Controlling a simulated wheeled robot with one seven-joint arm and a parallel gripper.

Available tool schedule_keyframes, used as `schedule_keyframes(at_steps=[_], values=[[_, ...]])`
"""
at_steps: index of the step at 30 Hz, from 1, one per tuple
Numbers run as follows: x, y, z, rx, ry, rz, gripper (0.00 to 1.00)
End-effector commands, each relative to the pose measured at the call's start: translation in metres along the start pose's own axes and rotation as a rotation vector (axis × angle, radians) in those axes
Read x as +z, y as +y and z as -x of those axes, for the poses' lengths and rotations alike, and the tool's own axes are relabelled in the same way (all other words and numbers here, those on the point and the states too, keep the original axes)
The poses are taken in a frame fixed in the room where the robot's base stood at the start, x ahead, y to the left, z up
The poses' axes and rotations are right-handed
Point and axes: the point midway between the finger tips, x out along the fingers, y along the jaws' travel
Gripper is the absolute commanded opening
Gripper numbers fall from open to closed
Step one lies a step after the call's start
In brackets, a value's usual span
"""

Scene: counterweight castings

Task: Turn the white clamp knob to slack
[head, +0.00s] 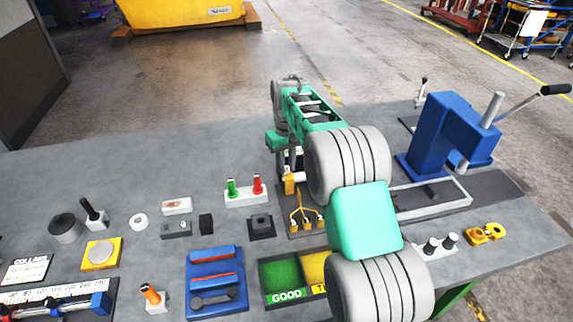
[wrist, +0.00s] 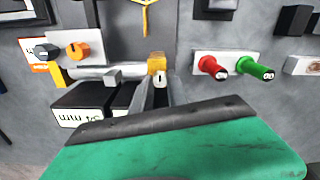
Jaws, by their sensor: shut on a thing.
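The white clamp knob (wrist: 160,78) shows in the wrist view as a small pale piece with a dark mark. It sits between my two fingertips, right beside an orange block (wrist: 156,61). My gripper (wrist: 159,88) is shut on it, and the fingers cover its sides. In the head view my gripper (head: 291,163) points down at the table just behind the orange block (head: 289,184). My own arm hides part of this spot, and I cannot make out which way the knob is turned.
A stand with green and red pegs (head: 246,197) is close on the left. A yellow pronged piece (head: 303,213) lies in front. A blue press (head: 445,135) with a long lever stands at the right. Green and yellow bins (head: 282,301) are nearer the front edge.

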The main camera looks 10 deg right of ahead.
Motion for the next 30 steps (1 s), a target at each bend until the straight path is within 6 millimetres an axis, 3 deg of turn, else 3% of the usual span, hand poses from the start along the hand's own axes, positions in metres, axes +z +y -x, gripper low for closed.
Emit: schedule_keyframes(at_steps=[18, 19, 27, 30], values=[[-0.0014, 0.0000, 0.0022, 0.001, 0.006, 0.049, 0.00], [-0.0014, 0.0001, 0.0022, 0.001, 0.006, 0.049, 0.20], [-0.0006, 0.0002, 0.0011, 0.001, 0.003, 0.047, 0.41], [-0.0004, 0.0003, 0.0007, 0.000, 0.002, 0.047, 0.41]])
